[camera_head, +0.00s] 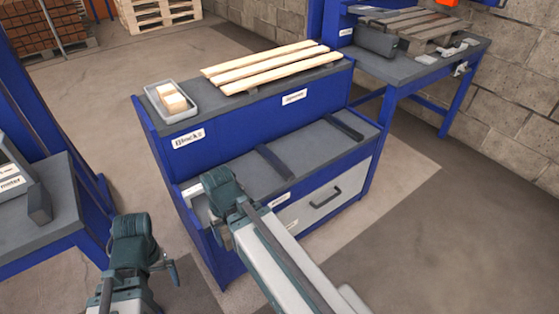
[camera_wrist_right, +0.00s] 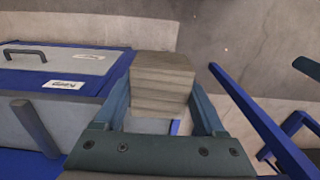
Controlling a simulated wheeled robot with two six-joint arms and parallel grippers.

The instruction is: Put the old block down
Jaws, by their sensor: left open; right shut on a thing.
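The old block (camera_wrist_right: 163,80) is a weathered grey-brown piece of wood. My right gripper (camera_wrist_right: 163,100) is shut on it, with one finger on each side in the right wrist view. In the head view my right wrist (camera_head: 222,188) is over the left end of the blue bench's lower shelf (camera_head: 310,150); the block and fingers are hidden there. My left gripper (camera_head: 168,266) is open and empty, low in front of the bench's left side.
A grey tray (camera_head: 150,95) with pale blocks and several pale boards (camera_head: 270,68) are on the bench's upper level. Two dark bars (camera_head: 274,162) lie across the lower shelf, with bare surface between them. A second bench (camera_head: 415,60) at the back right holds a grey pallet.

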